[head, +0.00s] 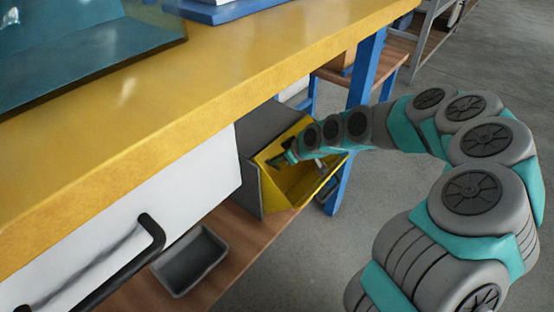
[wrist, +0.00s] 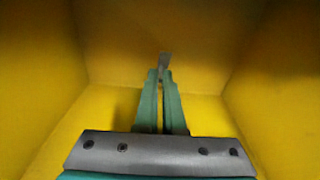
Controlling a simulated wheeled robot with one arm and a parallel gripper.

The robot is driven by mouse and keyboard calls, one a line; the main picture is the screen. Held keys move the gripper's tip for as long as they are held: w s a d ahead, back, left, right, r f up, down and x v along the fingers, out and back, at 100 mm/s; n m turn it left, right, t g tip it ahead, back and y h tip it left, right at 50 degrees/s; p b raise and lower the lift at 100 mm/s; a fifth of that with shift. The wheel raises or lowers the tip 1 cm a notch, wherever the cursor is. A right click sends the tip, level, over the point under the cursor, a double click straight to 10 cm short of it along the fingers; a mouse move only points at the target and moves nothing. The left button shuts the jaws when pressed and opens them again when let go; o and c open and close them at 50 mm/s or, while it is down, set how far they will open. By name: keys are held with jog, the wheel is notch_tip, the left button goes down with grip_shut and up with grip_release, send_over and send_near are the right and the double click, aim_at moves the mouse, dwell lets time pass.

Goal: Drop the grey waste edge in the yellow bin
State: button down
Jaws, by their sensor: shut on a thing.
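The yellow bin (head: 292,184) stands on the wooden lower shelf under the yellow bench, its open side facing right. My gripper (head: 278,161) reaches into the bin's opening. In the wrist view, the bin's yellow walls (wrist: 120,40) surround my gripper (wrist: 161,80). The green fingers are shut on the grey waste edge (wrist: 165,60), a small piece whose end sticks out past the fingertips. The rest of the piece is hidden between the fingers. It is held inside the bin, and I cannot tell whether it touches a wall.
A grey box (head: 262,130) adjoins the bin. An empty grey tray (head: 190,260) lies on the lower shelf (head: 238,240). A white drawer front with a black handle (head: 152,232) hangs beside it, under the yellow bench top (head: 200,115). A blue leg (head: 365,65) stands behind the bin.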

jog(key=shift+f, duration=0.2)
jog(key=c, duration=1)
grip_release()
jog(key=shift+r, duration=0.15)
jog(key=shift+p+v, duration=0.65)
jog(key=shift+v, duration=5.5)
